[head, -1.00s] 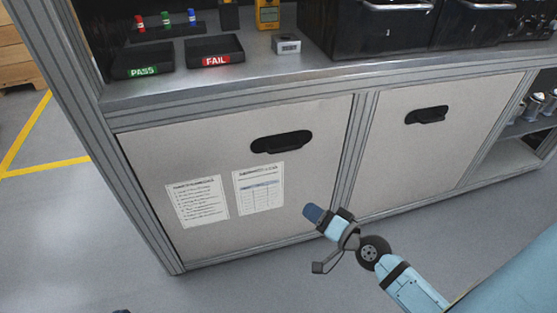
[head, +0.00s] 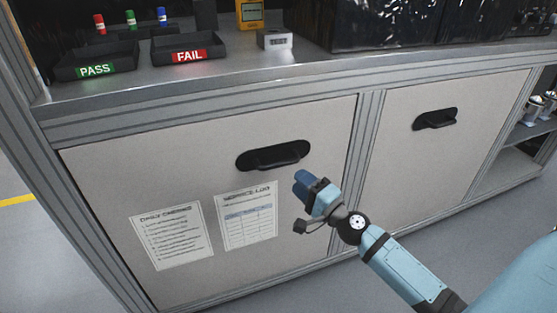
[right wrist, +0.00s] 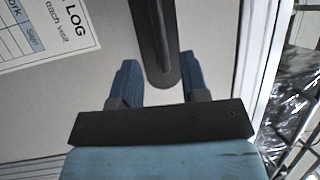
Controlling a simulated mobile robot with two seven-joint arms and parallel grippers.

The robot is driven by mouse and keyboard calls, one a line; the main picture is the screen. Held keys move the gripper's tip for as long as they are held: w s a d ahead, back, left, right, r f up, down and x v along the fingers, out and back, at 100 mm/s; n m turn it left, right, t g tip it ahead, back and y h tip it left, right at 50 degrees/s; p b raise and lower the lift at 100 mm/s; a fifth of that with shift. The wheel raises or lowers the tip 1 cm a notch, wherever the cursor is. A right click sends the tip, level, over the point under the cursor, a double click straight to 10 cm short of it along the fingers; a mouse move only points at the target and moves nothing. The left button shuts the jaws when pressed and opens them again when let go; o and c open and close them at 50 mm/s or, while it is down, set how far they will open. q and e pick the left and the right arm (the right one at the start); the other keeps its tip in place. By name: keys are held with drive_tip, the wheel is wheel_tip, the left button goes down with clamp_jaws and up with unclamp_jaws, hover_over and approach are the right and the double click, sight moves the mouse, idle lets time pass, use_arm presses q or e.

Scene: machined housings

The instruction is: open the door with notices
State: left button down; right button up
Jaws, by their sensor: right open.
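The door with notices (head: 100,190) is the left cabinet door, and it is closed. Two paper sheets are fixed to it, a daily checks sheet (head: 172,236) and a log sheet (head: 247,215). Its black handle (head: 273,155) is near the upper right of the door. My right gripper (head: 301,183) is just below and right of the handle in the head view. In the right wrist view, its two blue fingers (right wrist: 157,80) are open, with the end of the black handle (right wrist: 158,60) showing between them; contact cannot be told. My left gripper is not in view.
A second plain door (head: 430,170) with its own black handle (head: 435,118) is to the right. Above, the bench top holds a PASS tray (head: 97,60), a FAIL tray (head: 187,48) and black bins (head: 390,30). Open shelving (head: 518,165) is at far right. The floor in front is clear.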

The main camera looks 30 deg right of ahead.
sight(281, 166)
drive_tip(key=p+x, duration=0.1)
drive_tip(key=x, duration=0.7)
drive_tip(key=shift+w, duration=0.25)
clamp_jaws()
